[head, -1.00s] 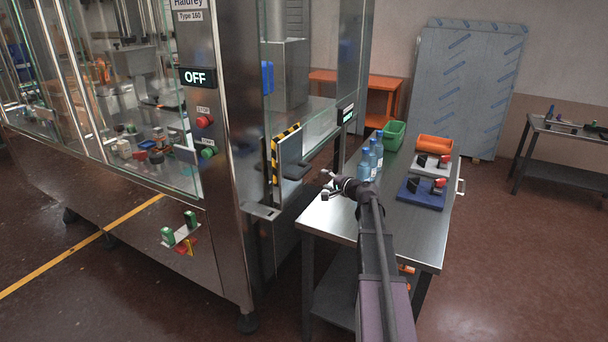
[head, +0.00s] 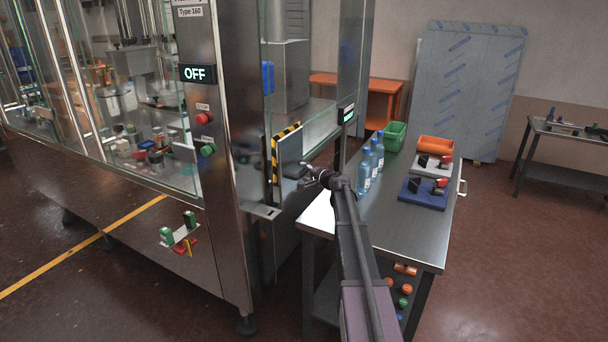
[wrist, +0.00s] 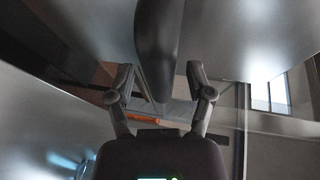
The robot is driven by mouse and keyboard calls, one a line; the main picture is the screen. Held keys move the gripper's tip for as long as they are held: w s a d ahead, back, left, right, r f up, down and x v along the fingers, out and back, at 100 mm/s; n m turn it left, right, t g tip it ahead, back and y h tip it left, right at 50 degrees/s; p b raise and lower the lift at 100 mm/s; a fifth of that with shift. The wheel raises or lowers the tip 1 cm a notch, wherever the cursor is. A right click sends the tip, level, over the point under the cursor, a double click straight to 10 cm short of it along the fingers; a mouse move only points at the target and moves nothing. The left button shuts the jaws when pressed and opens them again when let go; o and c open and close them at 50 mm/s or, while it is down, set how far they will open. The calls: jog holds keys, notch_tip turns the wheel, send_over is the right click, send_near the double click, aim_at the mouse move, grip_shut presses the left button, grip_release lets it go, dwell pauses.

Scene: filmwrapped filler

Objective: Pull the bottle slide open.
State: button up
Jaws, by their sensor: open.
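The bottle slide (head: 290,153) appears to be the upright grey panel with a yellow-black striped edge at the machine's side opening. A dark handle (head: 296,171) sits low beside it. My gripper (head: 307,178) is open, just right of this handle and above the near left corner of the steel table. In the wrist view, a dark rounded bar (wrist: 157,45), apparently the handle, comes down from the top between the two spread fingers (wrist: 160,85). I see no finger clearly touching it. The panel's lower part is partly hidden.
The machine's steel column (head: 222,215) and glass bound the left. The table's near left corner is clear.

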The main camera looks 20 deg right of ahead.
jog(key=shift+w, duration=0.1)
grip_shut()
jog(key=shift+a, duration=0.15)
jog(key=shift+s, duration=0.2)
